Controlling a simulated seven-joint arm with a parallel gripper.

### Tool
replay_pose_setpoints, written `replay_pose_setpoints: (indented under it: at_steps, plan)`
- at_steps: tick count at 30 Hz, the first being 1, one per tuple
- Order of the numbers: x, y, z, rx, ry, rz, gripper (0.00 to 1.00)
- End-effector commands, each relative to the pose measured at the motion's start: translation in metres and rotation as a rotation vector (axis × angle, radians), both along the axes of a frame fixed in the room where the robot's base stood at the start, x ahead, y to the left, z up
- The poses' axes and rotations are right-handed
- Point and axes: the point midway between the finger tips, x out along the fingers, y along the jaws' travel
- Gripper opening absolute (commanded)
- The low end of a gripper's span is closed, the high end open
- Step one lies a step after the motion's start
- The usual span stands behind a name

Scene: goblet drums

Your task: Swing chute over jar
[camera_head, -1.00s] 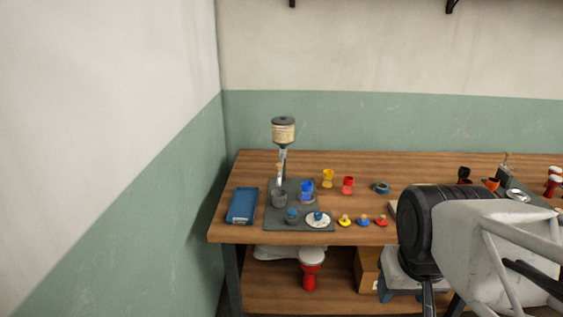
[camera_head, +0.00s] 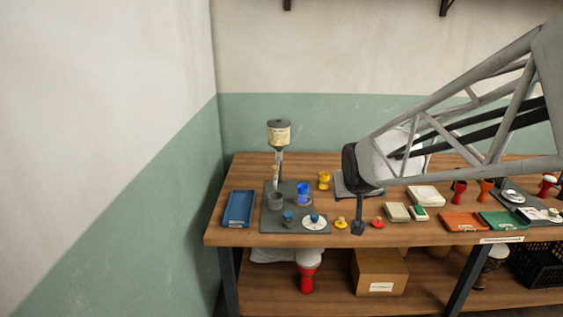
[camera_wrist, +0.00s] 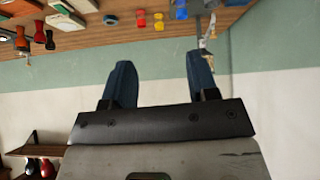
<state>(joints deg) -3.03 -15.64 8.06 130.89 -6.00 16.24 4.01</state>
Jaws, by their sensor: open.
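A hopper (camera_head: 278,134) with a dark lid and cream label stands on a post at the back of a grey mat. A narrow pale piece (camera_head: 276,174), perhaps the chute, hangs below it; its exact direction is too small to tell. A grey cup (camera_head: 275,202) and a blue cup (camera_head: 303,189) stand on the mat below; I cannot tell which is the jar. My gripper (camera_head: 358,229) points down over the bench, right of the mat and apart from the hopper stand. In the wrist view my gripper (camera_wrist: 158,60) shows two blue fingers spread apart, with nothing between them.
A blue tray (camera_head: 239,208) lies left of the grey mat (camera_head: 262,226). A yellow cup (camera_head: 324,180) and small yellow and red knobs (camera_head: 378,222) stand near my gripper. Boxes, trays and small drums fill the bench's right side. A wall rises close on the left.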

Motion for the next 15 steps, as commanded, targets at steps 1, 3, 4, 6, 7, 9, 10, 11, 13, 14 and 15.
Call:
replay_pose_setpoints:
  at_steps: [1, 3, 4, 6, 7, 9, 10, 11, 13, 14, 15]
  plan:
    - [0.015, 0.003, -0.003, 0.001, -0.02, 0.007, 0.54]
    - [0.036, 0.008, -0.005, 0.003, -0.056, 0.018, 0.54]
    - [0.044, 0.01, -0.006, 0.004, -0.071, 0.024, 0.54]
    - [0.064, 0.016, -0.008, 0.006, -0.108, 0.034, 0.54]
    - [0.073, 0.018, -0.009, 0.008, -0.123, 0.04, 0.54]
    - [0.093, 0.024, -0.012, 0.012, -0.159, 0.051, 0.54]
    - [0.101, 0.026, -0.013, 0.014, -0.174, 0.056, 0.54]
    - [0.109, 0.029, -0.015, 0.016, -0.189, 0.061, 0.54]
    - [0.128, 0.035, -0.019, 0.021, -0.224, 0.073, 0.54]
    - [0.136, 0.037, -0.021, 0.023, -0.239, 0.079, 0.54]
    - [0.146, 0.041, -0.023, 0.026, -0.26, 0.085, 0.54]
